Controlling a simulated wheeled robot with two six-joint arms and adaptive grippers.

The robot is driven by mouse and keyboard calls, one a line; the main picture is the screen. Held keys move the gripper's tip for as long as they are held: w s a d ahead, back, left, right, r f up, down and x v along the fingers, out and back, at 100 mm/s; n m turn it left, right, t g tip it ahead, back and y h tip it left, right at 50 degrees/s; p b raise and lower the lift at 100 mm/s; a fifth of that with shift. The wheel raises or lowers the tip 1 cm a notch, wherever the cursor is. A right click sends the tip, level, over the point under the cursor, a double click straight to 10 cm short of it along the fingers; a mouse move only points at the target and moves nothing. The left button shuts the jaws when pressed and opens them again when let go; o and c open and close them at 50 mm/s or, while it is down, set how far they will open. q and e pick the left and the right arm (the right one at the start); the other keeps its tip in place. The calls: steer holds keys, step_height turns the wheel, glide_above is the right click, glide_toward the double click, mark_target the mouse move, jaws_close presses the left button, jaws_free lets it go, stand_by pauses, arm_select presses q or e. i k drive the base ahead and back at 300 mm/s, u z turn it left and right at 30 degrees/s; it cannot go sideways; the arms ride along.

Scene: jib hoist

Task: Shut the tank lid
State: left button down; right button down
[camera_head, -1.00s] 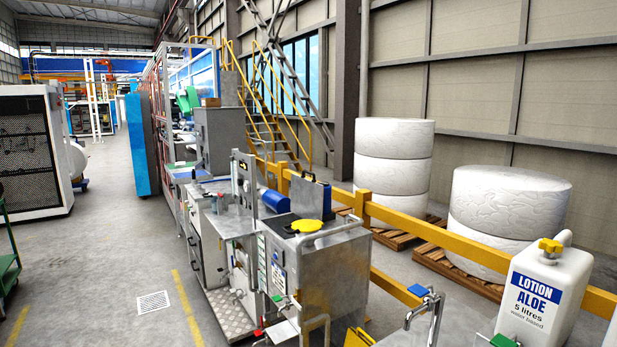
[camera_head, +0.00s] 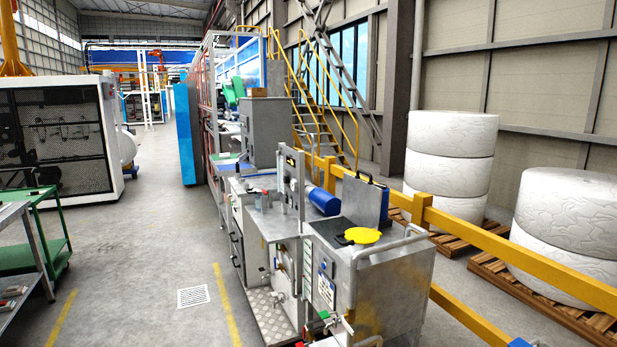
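The metal tank (camera_head: 392,290) stands right of the middle in the head view, a box-shaped steel unit with a tubular rail along its upper right side. Its lid (camera_head: 364,201) is a grey plate with a dark handle on its top edge, standing upright at the back of the tank top. A dark opening shows in the top in front of the lid. A round yellow piece (camera_head: 361,235) lies at the front of the opening and partly covers it. Neither of my grippers is in view.
A yellow guard rail (camera_head: 470,245) runs behind the tank, with white rolls (camera_head: 450,165) on pallets beyond. A green and grey trolley (camera_head: 35,225) stands at the left.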

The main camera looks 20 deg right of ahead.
mark_target(361, 201)
steer(key=u, duration=0.4)
steer(key=i, duration=2.05)
steer(key=z, duration=0.65)
